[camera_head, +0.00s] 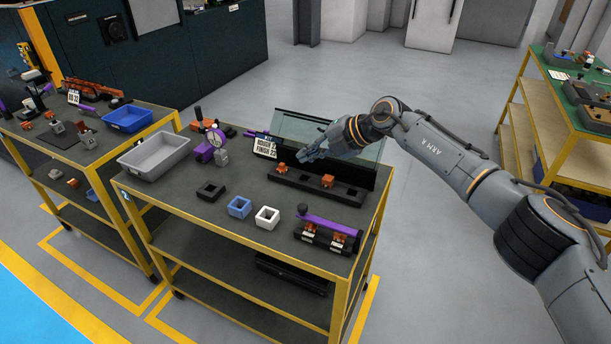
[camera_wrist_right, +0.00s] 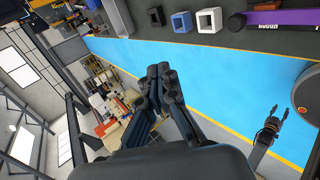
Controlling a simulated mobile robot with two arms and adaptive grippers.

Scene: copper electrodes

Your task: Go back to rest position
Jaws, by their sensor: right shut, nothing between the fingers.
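My right gripper (camera_head: 312,153) hangs over the back of the yellow-framed table (camera_head: 290,235), its arm reaching in from the right. It is shut and empty, near a long black holder (camera_head: 318,185) with orange copper pieces in it. In the right wrist view its dark fingers (camera_wrist_right: 162,75) are together with nothing between them. Another gripper (camera_wrist_right: 277,112) on an arm with an orange ring shows small at the right of that view; it looks like my left one. Its finger gap is too small to judge. The left arm is outside the head view.
The table carries a grey tray (camera_head: 155,157), black, blue and white square cups (camera_head: 267,217), a purple-handled fixture (camera_head: 328,233) and a sign (camera_head: 265,147). A clear panel (camera_head: 295,126) stands behind the gripper. A shelf cart (camera_head: 575,100) stands at right, with open floor between.

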